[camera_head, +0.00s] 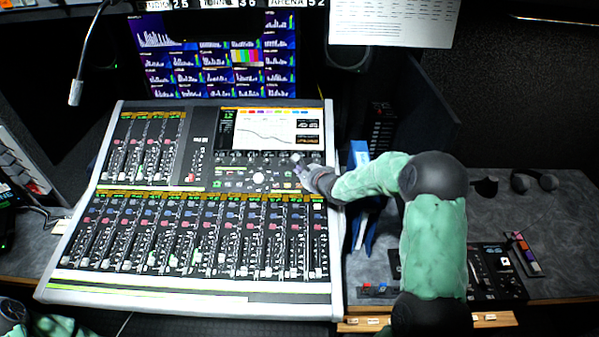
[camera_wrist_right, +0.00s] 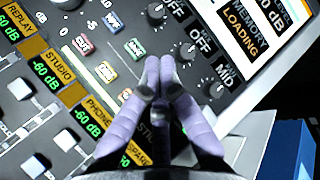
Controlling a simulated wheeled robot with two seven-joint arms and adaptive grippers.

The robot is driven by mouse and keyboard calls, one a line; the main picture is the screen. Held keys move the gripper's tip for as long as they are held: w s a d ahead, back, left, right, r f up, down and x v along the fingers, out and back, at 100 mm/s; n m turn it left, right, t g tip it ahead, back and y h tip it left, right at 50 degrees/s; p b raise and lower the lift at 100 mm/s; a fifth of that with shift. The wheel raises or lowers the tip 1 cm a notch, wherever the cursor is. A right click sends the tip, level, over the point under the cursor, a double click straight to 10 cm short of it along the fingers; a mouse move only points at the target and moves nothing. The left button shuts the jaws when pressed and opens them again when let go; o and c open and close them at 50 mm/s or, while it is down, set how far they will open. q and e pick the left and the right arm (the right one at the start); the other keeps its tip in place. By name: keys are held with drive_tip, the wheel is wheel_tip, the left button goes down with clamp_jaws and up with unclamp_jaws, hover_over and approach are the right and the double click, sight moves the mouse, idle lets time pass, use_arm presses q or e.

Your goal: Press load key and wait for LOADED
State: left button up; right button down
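The mixing console (camera_head: 190,302) fills the middle of the head view. My right gripper (camera_head: 299,163) is over the console's upper right key area, just below the screen. In the wrist view its two purple fingers (camera_wrist_right: 160,72) are together with nothing seen between them. Contact is unclear, and the load key's label is not readable. My left gripper is outside the view.
Knobs (camera_wrist_right: 184,52) stand beside the fingers, and faders (camera_head: 190,240) cover the console's lower half. A gooseneck microphone (camera_head: 76,92) hangs at upper left. A smaller control panel (camera_head: 500,275) lies at right.

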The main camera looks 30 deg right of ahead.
idle(0.3)
drive_tip(key=shift+s+a+r+p, duration=0.2)
drive_tip(key=shift+s+r+p, duration=0.1)
drive_tip(key=shift+r+p, duration=0.45)
drive_tip(key=shift+s+a+r+p, duration=0.15)
drive_tip(key=shift+s+r+p, duration=0.1)
drive_tip(key=shift+r+p, duration=0.5)
drive_tip(key=shift+s+a+r+p, duration=0.2)
drive_tip(key=shift+s+r+p, duration=0.1)
drive_tip(key=shift+r+p, duration=0.4)
drive_tip(key=shift+r, duration=0.15)
